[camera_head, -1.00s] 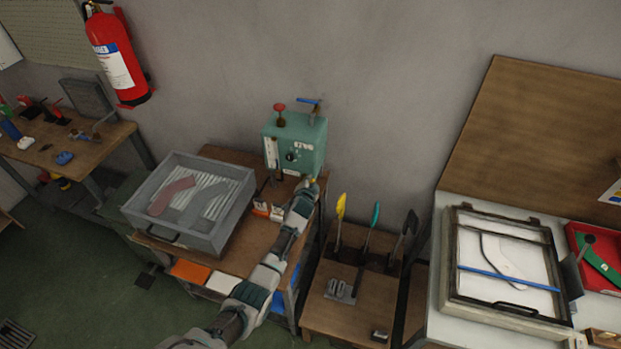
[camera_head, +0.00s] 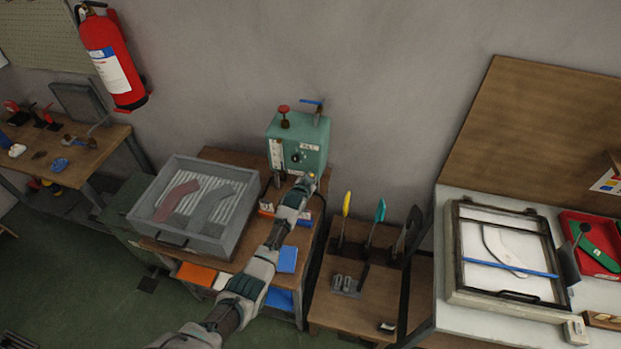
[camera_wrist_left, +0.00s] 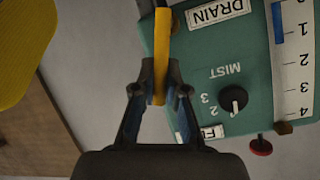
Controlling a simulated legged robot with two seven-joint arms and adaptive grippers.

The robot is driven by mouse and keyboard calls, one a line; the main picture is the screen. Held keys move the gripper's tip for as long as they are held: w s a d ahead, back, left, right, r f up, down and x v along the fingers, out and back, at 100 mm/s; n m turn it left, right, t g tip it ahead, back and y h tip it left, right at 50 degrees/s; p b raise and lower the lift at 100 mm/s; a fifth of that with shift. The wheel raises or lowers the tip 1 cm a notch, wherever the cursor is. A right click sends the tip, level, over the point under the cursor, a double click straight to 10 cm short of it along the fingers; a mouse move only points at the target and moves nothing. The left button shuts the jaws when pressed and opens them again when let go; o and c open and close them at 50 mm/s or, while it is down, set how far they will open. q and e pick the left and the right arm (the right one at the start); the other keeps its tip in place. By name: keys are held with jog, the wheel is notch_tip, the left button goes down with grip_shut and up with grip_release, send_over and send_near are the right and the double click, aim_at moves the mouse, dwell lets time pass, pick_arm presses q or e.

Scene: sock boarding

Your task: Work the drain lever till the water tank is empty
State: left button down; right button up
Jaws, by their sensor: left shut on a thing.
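The green water tank (camera_head: 312,140) stands at the back of the wooden table, with a red knob and a blue-handled valve on top. It fills the right of the left wrist view (camera_wrist_left: 190,60), appearing upside down. There the yellow drain lever (camera_wrist_left: 161,50) passes between the fingers of my left gripper (camera_wrist_left: 160,95), which is shut on it beside the DRAIN label (camera_wrist_left: 219,12). The level gauge (camera_wrist_left: 293,60) shows a blue strip only near its 1 mark. In the head view my left gripper (camera_head: 308,183) is at the tank's lower right front. My right gripper is out of view.
A grey tray (camera_head: 215,240) with red and grey sock shapes sits left of my arm. A small table (camera_head: 330,313) with upright yellow, teal and dark tools stands to the right. A framed press (camera_head: 452,290) lies on the far-right bench. A fire extinguisher (camera_head: 112,65) hangs upper left.

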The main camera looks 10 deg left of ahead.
pick_arm(q)
jog(key=shift+s+a+f, duration=0.1)
jog(key=shift+s+f, duration=0.05)
jog(key=shift+f, duration=0.35)
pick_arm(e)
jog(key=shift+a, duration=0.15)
pick_arm(q)
jog(key=c, duration=1.3)
grip_release()
jog(key=shift+o, duration=0.5)
jog(key=shift+r, duration=0.25)
jog(key=v, duration=1.1)
jog(key=shift+s, duration=0.2)
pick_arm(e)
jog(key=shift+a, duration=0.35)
pick_arm(q)
jog(key=shift+r, duration=0.1)
